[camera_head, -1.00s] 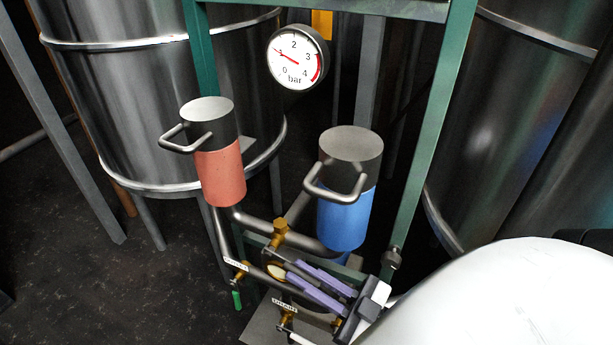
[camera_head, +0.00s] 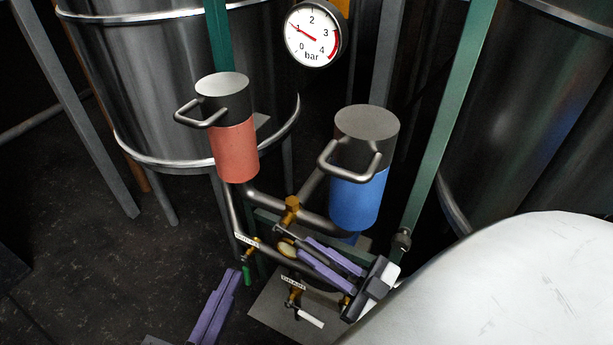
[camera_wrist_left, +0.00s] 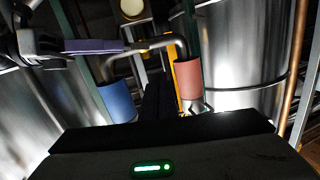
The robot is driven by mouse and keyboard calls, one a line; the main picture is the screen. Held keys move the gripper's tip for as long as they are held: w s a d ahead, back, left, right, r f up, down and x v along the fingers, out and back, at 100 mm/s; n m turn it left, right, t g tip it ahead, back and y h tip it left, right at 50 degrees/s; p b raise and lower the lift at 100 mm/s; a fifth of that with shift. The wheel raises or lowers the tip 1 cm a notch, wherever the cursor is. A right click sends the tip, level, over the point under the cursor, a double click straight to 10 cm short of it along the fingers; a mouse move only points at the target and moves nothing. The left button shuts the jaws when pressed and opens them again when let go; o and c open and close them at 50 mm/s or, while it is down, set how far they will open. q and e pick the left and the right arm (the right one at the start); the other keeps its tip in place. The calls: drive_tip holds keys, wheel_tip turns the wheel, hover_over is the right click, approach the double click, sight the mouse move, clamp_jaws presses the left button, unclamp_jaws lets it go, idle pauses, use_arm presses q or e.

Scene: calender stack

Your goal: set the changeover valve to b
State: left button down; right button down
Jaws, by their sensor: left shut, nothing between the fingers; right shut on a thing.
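The changeover valve (camera_head: 291,210) shows as a brass body on the pipe between a red canister (camera_head: 235,150) and a blue canister (camera_head: 358,200). My right gripper (camera_head: 302,248) has purple fingers just below it, beside a tan oval piece (camera_head: 287,250). It is shut on what seems to be the valve's handle, mostly hidden between the fingers. I cannot read the handle's setting. My left gripper (camera_head: 238,272) is shut and empty at the lower left, below the pipework. In the left wrist view, a purple finger of my right gripper (camera_wrist_left: 95,46) shows near the pipe.
A pressure gauge (camera_head: 313,33) reads near 1 bar. Smaller brass valves with tags (camera_head: 294,283) and a green-handled one (camera_head: 247,275) sit low on the skid. Steel tanks (camera_head: 180,80) and green frame posts (camera_head: 450,120) stand around.

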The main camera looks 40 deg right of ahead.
use_arm(q)
drive_tip(key=s+d+m+g+h, duration=0.2)
drive_tip(key=s+d+m+g, duration=0.15)
drive_tip(key=s, duration=0.25)
use_arm(e)
drive_tip(key=shift+f, duration=0.1)
use_arm(q)
hover_over(310, 253)
drive_tip(key=s+a, duration=0.2)
drive_tip(key=s, duration=0.1)
drive_tip(key=shift+m, duration=0.35)
drive_tip(key=shift+w+a+f, duration=0.1)
drive_tip(key=shift+w+f, duration=0.15)
drive_tip(key=shift+f, duration=0.55)
drive_tip(key=shift+w+f, duration=0.2)
drive_tip(key=shift+f, duration=0.55)
drive_tip(key=shift+w+a+f, duration=0.1)
drive_tip(key=shift+w+f, duration=0.15)
drive_tip(key=shift+f, duration=0.55)
